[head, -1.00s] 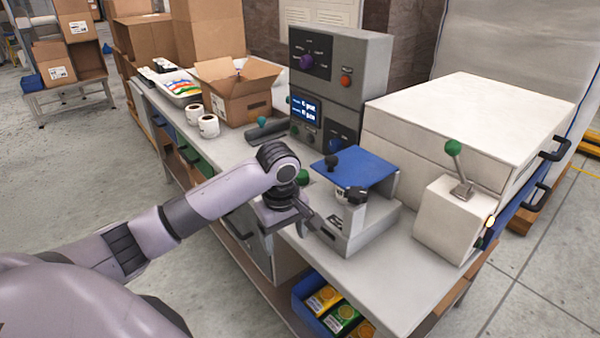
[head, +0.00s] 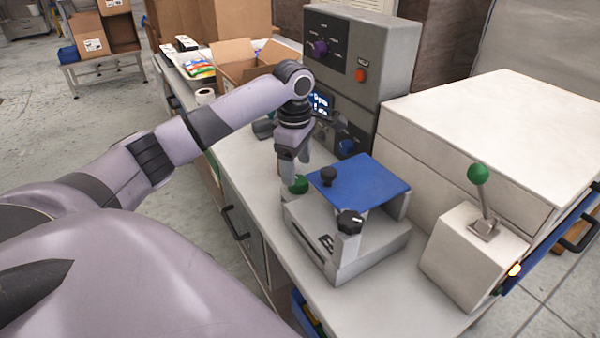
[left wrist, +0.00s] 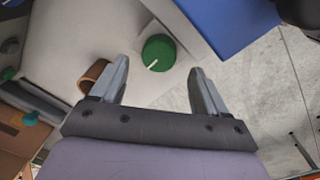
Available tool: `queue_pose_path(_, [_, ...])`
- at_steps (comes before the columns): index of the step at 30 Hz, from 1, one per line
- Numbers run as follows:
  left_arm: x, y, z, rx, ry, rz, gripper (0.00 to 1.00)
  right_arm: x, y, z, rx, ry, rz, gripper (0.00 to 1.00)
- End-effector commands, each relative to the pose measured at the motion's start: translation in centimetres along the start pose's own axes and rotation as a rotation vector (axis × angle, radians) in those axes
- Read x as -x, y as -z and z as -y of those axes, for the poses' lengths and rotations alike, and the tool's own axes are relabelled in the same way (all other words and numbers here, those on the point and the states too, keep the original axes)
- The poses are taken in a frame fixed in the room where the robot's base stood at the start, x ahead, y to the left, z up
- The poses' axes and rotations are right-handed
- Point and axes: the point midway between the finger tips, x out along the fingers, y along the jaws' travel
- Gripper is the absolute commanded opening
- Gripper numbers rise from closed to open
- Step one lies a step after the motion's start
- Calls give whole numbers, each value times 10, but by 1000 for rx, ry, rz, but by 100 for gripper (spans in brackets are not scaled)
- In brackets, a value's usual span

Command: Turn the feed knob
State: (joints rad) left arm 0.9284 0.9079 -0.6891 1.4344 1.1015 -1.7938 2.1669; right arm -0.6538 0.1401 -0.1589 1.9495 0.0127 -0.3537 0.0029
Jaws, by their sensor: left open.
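A round green knob (head: 298,184) stands beside the left rear of the weigher with the blue plate (head: 360,185). In the left wrist view the green knob (left wrist: 158,52) bears a white pointer line. I cannot read a label that says which knob is the feed knob. My left gripper (head: 291,178) points down close to the green knob. In the left wrist view the left gripper (left wrist: 158,70) is open, one finger to each side of the knob, with gaps between. My right gripper is not in view.
A grey control cabinet (head: 385,60) with a purple knob (head: 320,48), a red button (head: 360,75) and a blue knob (head: 347,146) stands behind. A white box with a green-balled lever (head: 478,174) is at right. A brown ring (left wrist: 93,76) lies near one finger.

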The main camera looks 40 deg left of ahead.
Motion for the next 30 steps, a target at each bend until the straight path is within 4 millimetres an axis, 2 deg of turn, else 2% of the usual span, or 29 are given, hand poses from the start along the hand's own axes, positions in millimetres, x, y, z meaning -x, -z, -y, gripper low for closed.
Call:
queue_pose_path(3, [-18,0,0,0,3,-2,75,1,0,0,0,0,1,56])
queue_pose_path(7, [-31,0,0,-1,1,0,75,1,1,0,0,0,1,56])
queue_pose_path(17, [-37,0,0,-1,-1,1,75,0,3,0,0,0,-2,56])
queue_pose_path(18, [-37,0,0,-2,-1,1,68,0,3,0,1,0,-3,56])
queue_pose_path(20, [-37,0,0,-2,-1,1,49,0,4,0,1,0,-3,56])
queue_pose_path(21, [-37,0,0,-2,-1,1,36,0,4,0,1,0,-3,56])
queue_pose_path(23, [-37,0,0,-2,-1,1,18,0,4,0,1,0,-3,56])
queue_pose_path(30, [-37,0,0,-12,-1,1,19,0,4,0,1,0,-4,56])
